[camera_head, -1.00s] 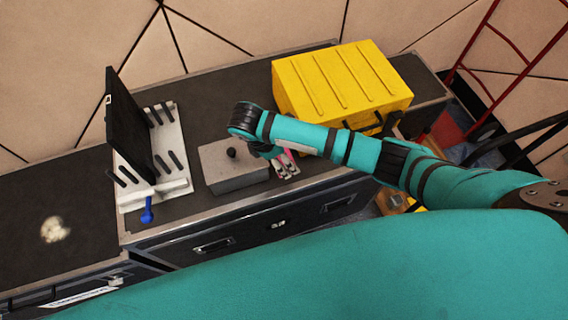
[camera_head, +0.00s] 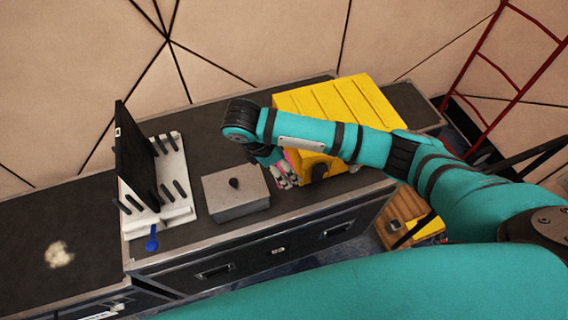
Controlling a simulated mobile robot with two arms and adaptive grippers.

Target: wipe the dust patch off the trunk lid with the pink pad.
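The pale dust patch (camera_head: 59,254) lies on the dark trunk lid (camera_head: 25,225) at the far left. My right arm reaches in from the right, and its wrist hangs over the lid between the grey box and the yellow case. My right gripper (camera_head: 284,178) points down there, partly hidden by the wrist. A bit of pink (camera_head: 290,156), perhaps the pink pad, shows beside the gripper; the rest is hidden. I cannot tell whether the fingers are open or hold it. My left gripper is not in view.
A grey box with a dark knob (camera_head: 236,199) stands left of my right gripper. A yellow case (camera_head: 345,105) stands right of it. A white rack with black pegs (camera_head: 180,212) and an upright black panel (camera_head: 133,150) stands between the grey box and the dust.

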